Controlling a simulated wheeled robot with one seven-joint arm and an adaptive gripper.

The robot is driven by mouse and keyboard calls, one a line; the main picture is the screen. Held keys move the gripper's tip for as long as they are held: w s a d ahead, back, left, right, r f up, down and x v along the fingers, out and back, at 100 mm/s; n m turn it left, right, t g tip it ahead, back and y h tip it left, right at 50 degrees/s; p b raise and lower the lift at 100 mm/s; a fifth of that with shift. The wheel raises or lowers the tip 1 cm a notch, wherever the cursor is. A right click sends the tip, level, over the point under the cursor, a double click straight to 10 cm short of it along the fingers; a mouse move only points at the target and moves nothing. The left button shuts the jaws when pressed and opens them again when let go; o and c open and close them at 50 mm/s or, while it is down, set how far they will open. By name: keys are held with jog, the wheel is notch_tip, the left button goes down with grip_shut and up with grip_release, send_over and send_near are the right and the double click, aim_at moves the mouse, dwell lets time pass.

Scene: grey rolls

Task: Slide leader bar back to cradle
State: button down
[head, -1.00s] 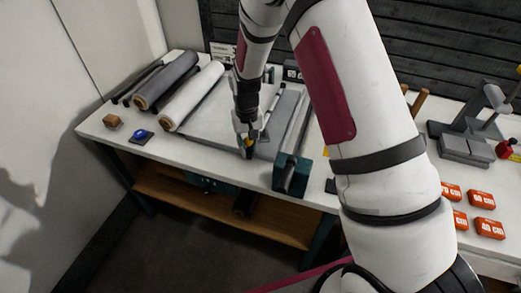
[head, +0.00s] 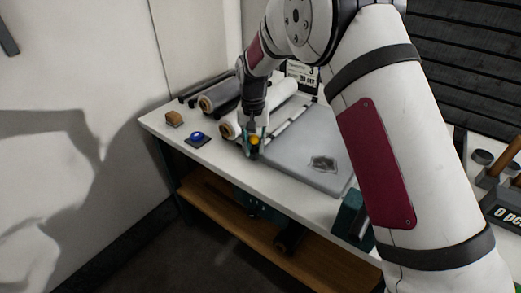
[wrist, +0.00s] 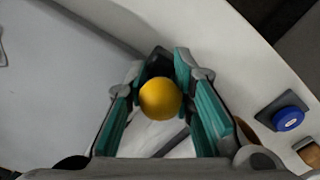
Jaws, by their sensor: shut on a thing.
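A yellow round knob (head: 255,141) sits between the fingers of my gripper (head: 254,147) at the front edge of the worktop. In the wrist view the knob (wrist: 160,98) is between the teal pads of my gripper (wrist: 160,108), which is shut on it. A thin pale bar (head: 288,118) runs back from the gripper, along the left side of the grey plate (head: 300,150); it appears to be the leader bar, though its join with the knob is hidden. The white roll (head: 280,97) lies just left of it. I cannot make out the cradle clearly.
A dark grey roll lies farther left. A blue button (head: 197,136) and a wooden block (head: 174,118) are at the left front. A crumpled clear patch (head: 322,163) lies on the plate. A teal block (head: 350,213) stands at the front right, partly behind my arm.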

jog(key=shift+a, duration=0.1)
jog(key=c, duration=1.7)
grip_release()
jog(key=shift+o, duration=0.2)
notch_tip(320, 180, up, 12)
